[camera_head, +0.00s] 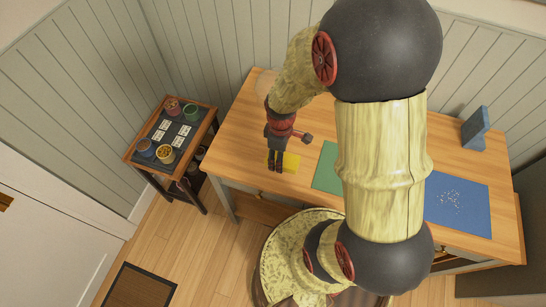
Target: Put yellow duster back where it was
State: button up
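A flat yellow square (291,162) lies on the wooden desk (237,146), just right of my fingertips; it looks like a yellow cloth, but I cannot tell whether it is the duster or a mat. My gripper (275,162) points down over the left part of the desk, at the yellow square's left edge. Its two dark fingers look close together. I cannot tell whether anything is between them or whether they touch the desk. My arm hides part of the desk's middle and back.
A green mat (326,169) lies right of the yellow square, partly behind my arm. A blue mat (460,206) with white crumbs lies farther right. A blue block (475,128) stands at the back right. A small side table (136,154) at left holds several small baskets and white cards.

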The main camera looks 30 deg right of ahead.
jog(key=w+f, duration=0.3)
jog(key=w+d+f+b, duration=0.1)
jog(key=w+f, duration=0.2)
jog(key=shift+d+f, duration=0.15)
jog(key=shift+f, duration=0.1)
jog(key=shift+f+b, duration=0.45)
jog(key=shift+f, duration=1.05)
jog(key=shift+f, duration=0.15)
jog(key=o, duration=1.2)
jog(key=s+a+r+m+t+p, duration=0.1)
jog(key=a+r+m, duration=0.15)
jog(key=r, duration=1.15)
jog(key=s+a+r+m+t+p, duration=0.1)
jog(key=a+r+t, duration=0.15)
jog(key=r, duration=1.15)
jog(key=s+a+r+m+t, duration=0.2)
jog(key=s+a+r+m, duration=0.2)
jog(key=s+r, duration=0.7)
jog(key=shift+s+a+r, duration=0.15)
jog(key=shift+a+r, duration=0.1)
jog(key=shift+a, duration=0.85)
